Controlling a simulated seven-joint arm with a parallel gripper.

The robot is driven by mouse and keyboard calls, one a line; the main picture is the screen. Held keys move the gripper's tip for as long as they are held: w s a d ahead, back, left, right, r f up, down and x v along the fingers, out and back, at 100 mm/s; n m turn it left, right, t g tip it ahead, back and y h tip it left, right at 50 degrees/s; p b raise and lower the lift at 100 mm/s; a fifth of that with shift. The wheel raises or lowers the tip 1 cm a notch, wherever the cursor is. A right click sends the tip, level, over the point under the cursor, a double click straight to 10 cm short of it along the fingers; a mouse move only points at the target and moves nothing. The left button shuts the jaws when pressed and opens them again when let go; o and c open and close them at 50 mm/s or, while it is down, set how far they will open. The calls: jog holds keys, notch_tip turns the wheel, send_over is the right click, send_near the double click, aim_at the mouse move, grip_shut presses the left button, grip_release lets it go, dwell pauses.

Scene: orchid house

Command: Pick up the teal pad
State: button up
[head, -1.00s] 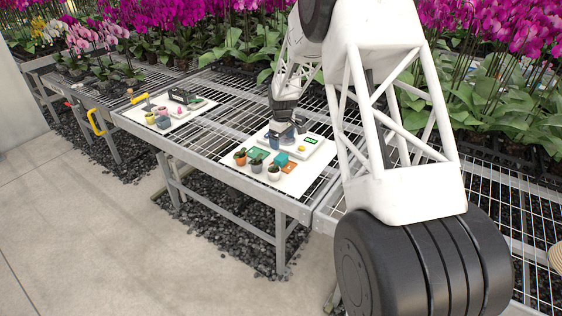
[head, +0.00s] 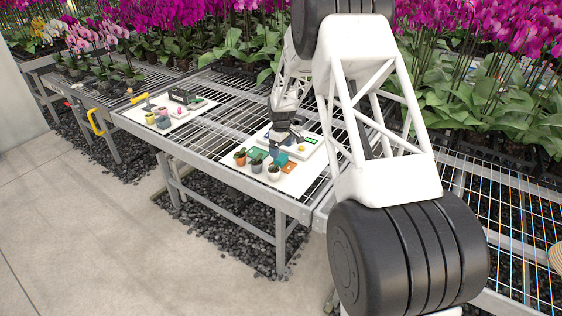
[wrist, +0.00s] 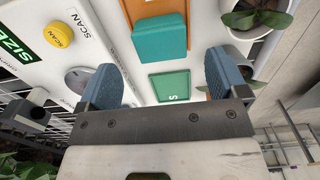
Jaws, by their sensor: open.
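The teal pad, a thick rounded block, (wrist: 160,38) shows at the top middle of the wrist view, lying partly over an orange mat (wrist: 147,8). In the head view the teal pad (head: 280,159) sits behind the small pots. My gripper (wrist: 163,84) is open and empty, with its blue fingers spread wide. A green mat marked S (wrist: 170,86) shows between the fingers. The pad is beyond the fingertips in the wrist view, not between them. In the head view my gripper (head: 284,142) is close above and behind the pad; the exact gap cannot be told.
Several small potted plants (head: 257,163) stand along the front of the white board. A scanner panel with a yellow SCAN button (wrist: 58,33) lies left in the wrist view. Another white board with pots (head: 163,121) is farther left on the mesh bench (head: 215,142).

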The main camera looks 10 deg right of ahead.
aim_at(281, 157)
jog(key=shift+f, duration=0.4)
jog(key=shift+f, duration=0.1)
jog(key=shift+s+f, duration=0.1)
jog(key=shift+f, duration=2.4)
jog(key=shift+c, duration=0.4)
jog(key=c, duration=1)
jog(key=shift+r, duration=0.1)
